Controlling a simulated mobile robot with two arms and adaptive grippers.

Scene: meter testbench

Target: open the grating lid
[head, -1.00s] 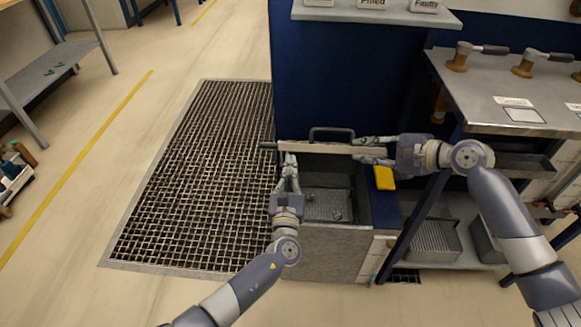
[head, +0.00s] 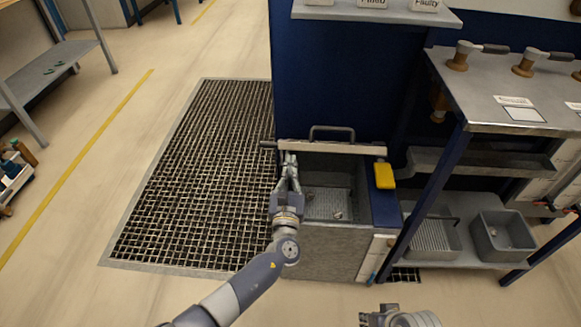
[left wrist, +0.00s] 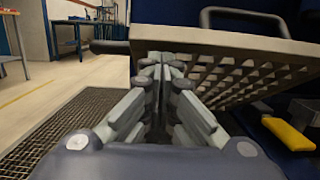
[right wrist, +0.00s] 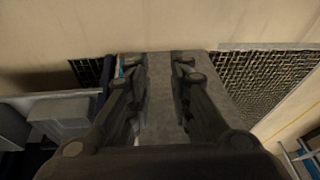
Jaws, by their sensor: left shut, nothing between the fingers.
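The grating lid (head: 335,148) stands raised at the back of the grey box (head: 335,250), seen nearly edge-on in the head view, with its handle (head: 331,130) at the far side. The left wrist view shows the lid's slanted grating underside (left wrist: 225,75). My left gripper (head: 288,160) is shut and empty at the box's left side, with its fingertips (left wrist: 163,68) close to the lid's left end; I cannot tell if they touch. My right gripper (head: 378,312) is away from the lid, partly cut off at the bottom; its fingers (right wrist: 158,65) are apart and empty.
The box is open on top, with a few small items inside. A yellow block (head: 384,176) sits at its right rim. A steel bench (head: 490,100) and a shelf with grey bins (head: 503,236) stand at the right.

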